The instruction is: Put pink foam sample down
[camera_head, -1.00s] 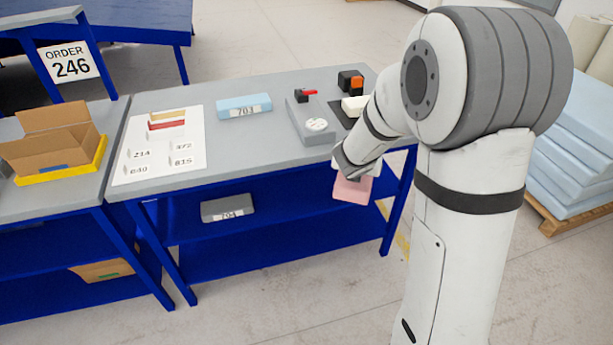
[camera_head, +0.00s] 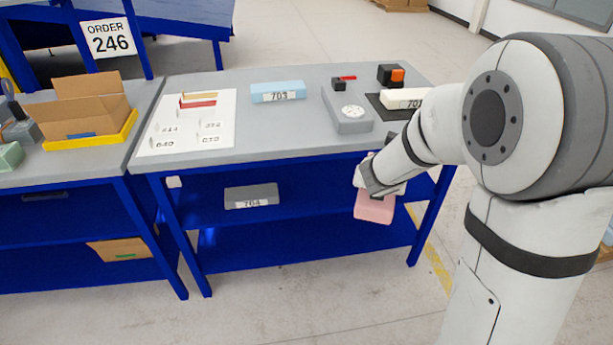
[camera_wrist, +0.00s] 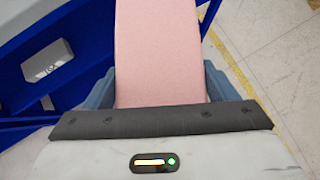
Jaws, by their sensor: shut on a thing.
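The pink foam sample (camera_head: 374,207) is held by my gripper (camera_head: 378,186), in front of the right part of the workbench, lower than its grey top. In the wrist view the pink foam (camera_wrist: 160,50) reaches away from between the two blue-grey fingers (camera_wrist: 160,88), which are shut on it. The foam's far end is cut off by the top of that view. I cannot tell whether the foam touches the shelf edge.
The grey bench top (camera_head: 290,140) bears a blue block 703 (camera_head: 277,92), a white number sheet (camera_head: 185,135), a grey device with a dial (camera_head: 349,115) and a white block (camera_head: 402,98). A grey block 704 (camera_head: 251,196) lies on the blue shelf (camera_head: 310,190). A cardboard box (camera_head: 85,115) stands left.

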